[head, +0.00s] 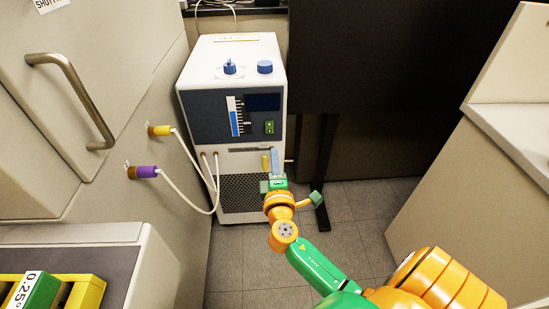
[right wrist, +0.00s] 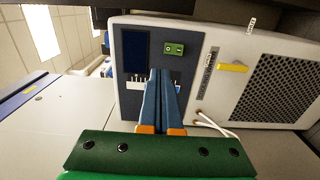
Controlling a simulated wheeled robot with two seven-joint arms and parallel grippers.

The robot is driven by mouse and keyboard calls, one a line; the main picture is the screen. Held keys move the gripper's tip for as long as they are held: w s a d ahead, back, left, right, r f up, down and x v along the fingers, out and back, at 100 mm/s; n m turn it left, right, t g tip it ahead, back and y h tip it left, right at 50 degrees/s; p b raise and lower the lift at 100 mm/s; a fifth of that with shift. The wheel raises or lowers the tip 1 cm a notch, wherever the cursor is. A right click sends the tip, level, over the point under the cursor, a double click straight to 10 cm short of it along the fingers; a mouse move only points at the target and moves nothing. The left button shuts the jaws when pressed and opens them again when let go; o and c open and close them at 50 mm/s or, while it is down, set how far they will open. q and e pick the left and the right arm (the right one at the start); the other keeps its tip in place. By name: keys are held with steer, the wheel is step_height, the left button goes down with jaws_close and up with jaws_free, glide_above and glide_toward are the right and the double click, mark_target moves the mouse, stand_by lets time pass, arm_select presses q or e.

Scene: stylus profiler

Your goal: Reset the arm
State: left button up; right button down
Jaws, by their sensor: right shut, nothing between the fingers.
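My right arm reaches up from the bottom right in the head view. Its right gripper (head: 274,153) is shut and empty, with its blue fingers in front of the lower front of a white and dark chiller-like unit (head: 233,165). In the right wrist view the two blue fingers (right wrist: 161,73) lie together, pointing at the unit's dark panel below the green rocker switch (right wrist: 174,49). I cannot tell if they touch it. The green switch also shows in the head view (head: 269,127), just above the fingertips. My left gripper is not in view.
A yellow lever (head: 265,163) sits on the unit's front beside the fingers. White hoses (head: 188,176) run to yellow (head: 160,130) and purple (head: 143,172) fittings on the left cabinet. A black panel (head: 370,70) stands at right. The grey floor (head: 360,225) is clear.

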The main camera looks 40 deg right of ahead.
steer(key=s+a+f+m+g+y, duration=0.15)
steer(key=s+f, duration=0.25)
steer(key=f, duration=0.5)
steer(key=s+a+f+g+y, duration=0.2)
steer(key=s+f+g+y, duration=0.1)
steer(key=f, duration=0.7)
steer(key=s+a+f+m+g+y, duration=0.1)
steer(key=s+a+f+g+y, duration=0.2)
steer(key=f, duration=0.6)
steer(key=s+a+f+m+g, duration=0.25)
steer(key=s+f, duration=0.55)
steer(key=s, duration=0.4)
steer(key=s+a+f+m+g+y, duration=0.1)
steer(key=s+f+m+g, duration=0.1)
steer(key=s, duration=0.5)
steer(key=s+f+m+g+y, duration=0.1)
steer(key=s+f+m+g, duration=0.15)
steer(key=s, duration=0.55)
step_height(320, 180, up, 19)
steer(key=p, duration=1.9)
steer(key=shift+s+a, duration=0.15)
